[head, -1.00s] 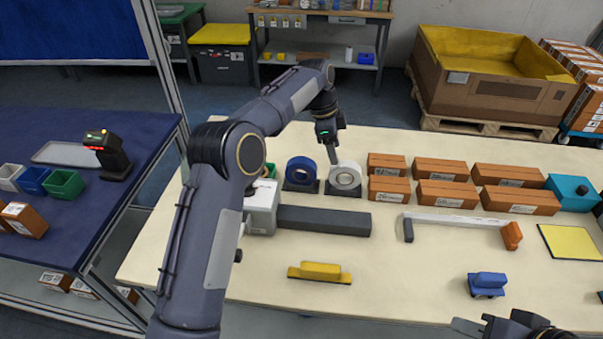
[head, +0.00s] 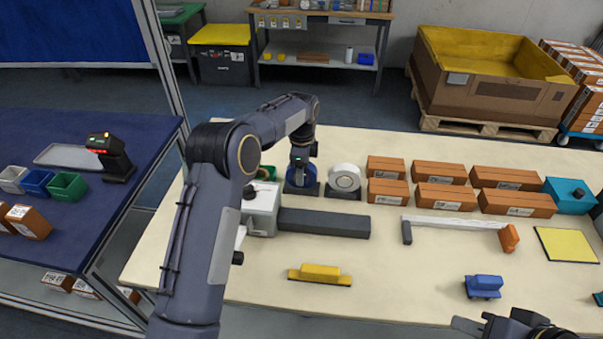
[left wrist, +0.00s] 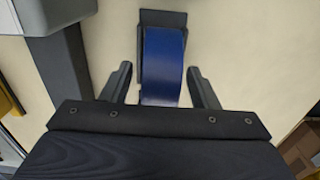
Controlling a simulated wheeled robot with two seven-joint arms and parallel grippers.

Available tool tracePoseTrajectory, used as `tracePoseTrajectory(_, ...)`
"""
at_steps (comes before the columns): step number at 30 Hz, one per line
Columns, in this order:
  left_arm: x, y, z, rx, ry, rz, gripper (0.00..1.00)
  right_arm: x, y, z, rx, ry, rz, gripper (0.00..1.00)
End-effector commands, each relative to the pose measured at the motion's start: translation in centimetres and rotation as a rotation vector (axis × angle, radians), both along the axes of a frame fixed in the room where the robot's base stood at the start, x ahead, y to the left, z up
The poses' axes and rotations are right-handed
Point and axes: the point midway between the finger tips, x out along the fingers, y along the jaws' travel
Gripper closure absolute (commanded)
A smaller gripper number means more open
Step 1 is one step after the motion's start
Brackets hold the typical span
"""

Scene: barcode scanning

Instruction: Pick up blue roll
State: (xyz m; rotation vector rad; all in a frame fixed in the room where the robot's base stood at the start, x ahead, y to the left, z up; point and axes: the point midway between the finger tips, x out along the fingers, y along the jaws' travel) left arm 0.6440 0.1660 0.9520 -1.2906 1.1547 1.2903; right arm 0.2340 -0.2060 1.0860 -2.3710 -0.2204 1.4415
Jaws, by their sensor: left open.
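The blue roll (head: 297,181) stands upright in a dark holder on the cream table, partly hidden by my left gripper in the head view. In the left wrist view the blue roll (left wrist: 163,65) lies between two open fingers. My left gripper (head: 299,165) is directly over the roll, and its fingers (left wrist: 160,85) are open on either side of it with gaps showing. The dark holder (left wrist: 163,18) shows beyond the roll.
A white roll (head: 345,178) stands just right of the blue roll. Several brown boxes (head: 441,171) are further right. A grey-white machine with a long dark bar (head: 325,222) lies in front. A yellow block (head: 320,272) is nearer, with bare table around it.

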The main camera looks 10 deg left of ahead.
Motion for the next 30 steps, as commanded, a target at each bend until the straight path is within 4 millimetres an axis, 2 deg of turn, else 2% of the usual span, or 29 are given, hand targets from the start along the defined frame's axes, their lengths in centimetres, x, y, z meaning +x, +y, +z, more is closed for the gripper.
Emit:
tracePoseTrajectory(4,0.0,0.0,0.0,0.000,0.000,0.000,0.48,0.0,0.0,0.0,0.000,0.000,0.000,0.67)
tracePoseTrajectory(15,0.0,0.0,0.0,0.000,0.000,0.000,0.96,0.0,0.0,0.0,0.000,0.000,0.000,0.67)
tracePoseTrajectory(24,0.0,0.0,0.3,-0.001,-0.002,0.000,0.96,0.0,0.0,-0.1,0.000,0.000,0.000,0.67)
tracePoseTrajectory(30,0.1,0.0,2.0,-0.001,-0.004,0.000,0.96,0.0,0.0,-0.4,0.000,0.000,0.000,0.67)
